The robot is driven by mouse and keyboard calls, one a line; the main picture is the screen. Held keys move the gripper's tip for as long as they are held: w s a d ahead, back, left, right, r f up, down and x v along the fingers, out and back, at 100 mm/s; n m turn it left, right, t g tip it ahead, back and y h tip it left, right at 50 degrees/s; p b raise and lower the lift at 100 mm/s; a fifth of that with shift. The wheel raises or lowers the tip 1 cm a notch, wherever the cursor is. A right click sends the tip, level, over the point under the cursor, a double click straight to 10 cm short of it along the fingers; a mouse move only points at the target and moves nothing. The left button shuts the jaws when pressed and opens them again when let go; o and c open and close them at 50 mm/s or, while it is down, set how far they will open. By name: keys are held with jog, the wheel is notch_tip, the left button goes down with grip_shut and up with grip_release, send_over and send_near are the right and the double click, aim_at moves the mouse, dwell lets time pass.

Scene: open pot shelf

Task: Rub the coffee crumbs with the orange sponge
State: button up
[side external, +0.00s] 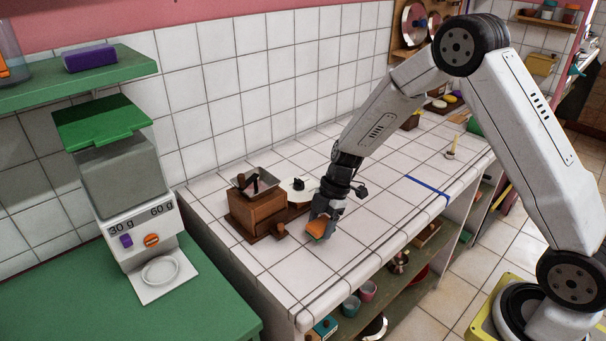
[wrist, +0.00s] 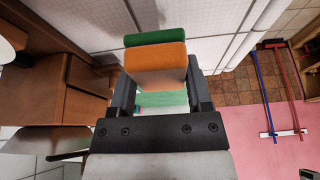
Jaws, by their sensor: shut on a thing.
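The orange sponge (side external: 317,229) is in my gripper (side external: 325,214), low over the white tiled counter, just right of a wooden box-shaped grinder (side external: 257,212). I cannot tell whether the sponge touches the tiles. In the wrist view the sponge (wrist: 155,57) sits between the two fingers of my gripper (wrist: 160,82), which are shut on it. I cannot make out any coffee crumbs in either view; the sponge and gripper cover part of the counter.
A dispenser (side external: 122,180) marked 30 g and 60 g stands on a green surface (side external: 150,318) at left. A white round thing (side external: 298,188) lies behind my gripper. Blue tape (side external: 427,187) crosses the counter at right. Cups (side external: 351,306) stand on the shelf below the front edge.

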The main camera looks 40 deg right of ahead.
jog(key=shift+r, duration=2.3)
jog(key=shift+s, duration=0.1)
